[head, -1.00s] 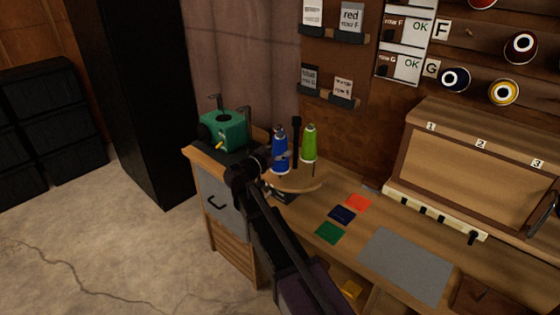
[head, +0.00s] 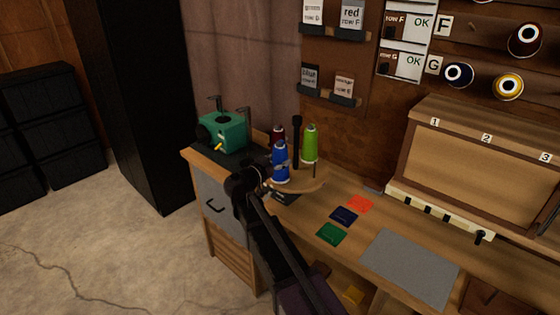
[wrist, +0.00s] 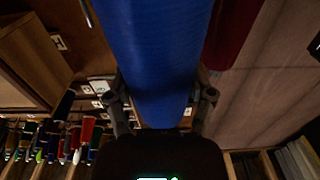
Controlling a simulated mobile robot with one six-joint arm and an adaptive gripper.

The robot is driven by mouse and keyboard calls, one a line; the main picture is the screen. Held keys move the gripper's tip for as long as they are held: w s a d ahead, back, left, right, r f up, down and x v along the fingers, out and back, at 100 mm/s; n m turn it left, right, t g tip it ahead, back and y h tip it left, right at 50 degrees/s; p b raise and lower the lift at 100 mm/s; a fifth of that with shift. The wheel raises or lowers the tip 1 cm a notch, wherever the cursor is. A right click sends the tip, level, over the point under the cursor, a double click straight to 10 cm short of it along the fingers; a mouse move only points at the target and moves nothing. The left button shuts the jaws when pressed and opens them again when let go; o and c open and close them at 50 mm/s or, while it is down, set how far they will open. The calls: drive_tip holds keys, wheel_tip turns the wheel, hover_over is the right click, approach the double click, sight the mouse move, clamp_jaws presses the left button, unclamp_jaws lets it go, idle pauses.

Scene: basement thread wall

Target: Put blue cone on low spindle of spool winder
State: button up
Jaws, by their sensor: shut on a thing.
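My gripper (head: 277,175) is shut on the blue cone (head: 280,158), which stands about upright in front of the round wooden stand. In the wrist view the blue cone (wrist: 160,60) fills the middle between the fingers. I cannot tell whether its base clears the stand. The teal machine (head: 222,131), seemingly the spool winder, sits on the bench's left end, left of and beyond my gripper. Two grey uprights rise from it, one at its back left and one at its right; which is the low spindle I cannot tell.
The round stand (head: 310,183) holds a lime cone (head: 310,144), a dark red cone (head: 277,134) behind the blue one, and a black post (head: 297,140). Coloured cards (head: 344,215) and a grey mat (head: 410,268) lie to the right. A black cabinet (head: 135,100) stands left.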

drive_tip(key=shift+f, duration=0.15)
drive_tip(key=o, duration=1.2)
drive_tip(key=shift+r, duration=0.2)
drive_tip(key=v, duration=1.2)
drive_tip(key=shift+s+f, duration=0.1)
